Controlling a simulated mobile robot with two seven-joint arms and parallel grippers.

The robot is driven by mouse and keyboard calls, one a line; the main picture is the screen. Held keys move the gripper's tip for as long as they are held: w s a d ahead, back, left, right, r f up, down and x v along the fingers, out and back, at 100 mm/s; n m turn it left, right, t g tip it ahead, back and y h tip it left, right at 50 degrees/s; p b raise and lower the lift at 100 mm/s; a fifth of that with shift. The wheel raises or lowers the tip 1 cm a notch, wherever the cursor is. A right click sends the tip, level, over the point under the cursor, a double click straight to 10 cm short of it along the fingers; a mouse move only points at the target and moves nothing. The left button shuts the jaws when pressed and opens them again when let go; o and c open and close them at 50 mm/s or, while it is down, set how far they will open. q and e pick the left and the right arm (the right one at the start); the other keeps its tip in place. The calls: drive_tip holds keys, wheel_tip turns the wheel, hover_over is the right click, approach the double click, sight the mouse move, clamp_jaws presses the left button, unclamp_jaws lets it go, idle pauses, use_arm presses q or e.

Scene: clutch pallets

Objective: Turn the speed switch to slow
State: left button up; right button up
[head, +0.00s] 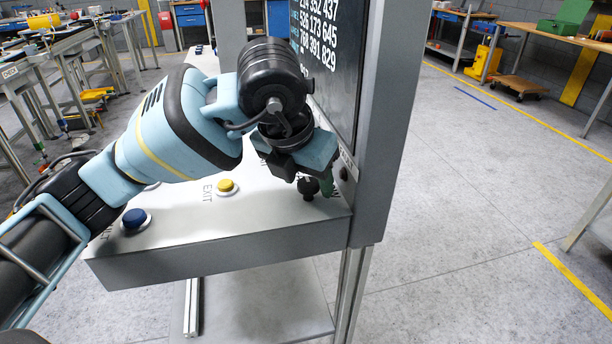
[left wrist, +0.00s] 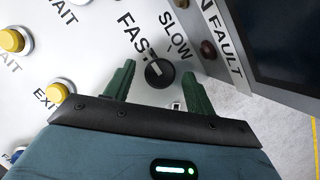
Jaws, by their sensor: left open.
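The speed switch is a round black knob with a white mark (left wrist: 159,73), between the printed words FAST and SLOW in the left wrist view. Its white mark points toward FAST. In the head view a dark knob (head: 308,188) shows just below my left gripper. My left gripper (left wrist: 157,80) is open, with one green finger on each side of the knob. In the head view the left gripper (head: 318,183) hangs over the right end of the panel. Whether the fingers touch the knob cannot be told. My right gripper is in neither view.
The sloped white panel (head: 270,215) holds a yellow EXIT button (head: 226,186) and a blue button (head: 134,218). A dark screen (head: 335,60) in a grey frame stands behind it. A dark FAULT lamp (left wrist: 208,49) sits near the switch.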

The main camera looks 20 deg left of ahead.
use_arm(q)
drive_tip(key=c, duration=0.7)
drive_tip(key=shift+c, duration=1.3)
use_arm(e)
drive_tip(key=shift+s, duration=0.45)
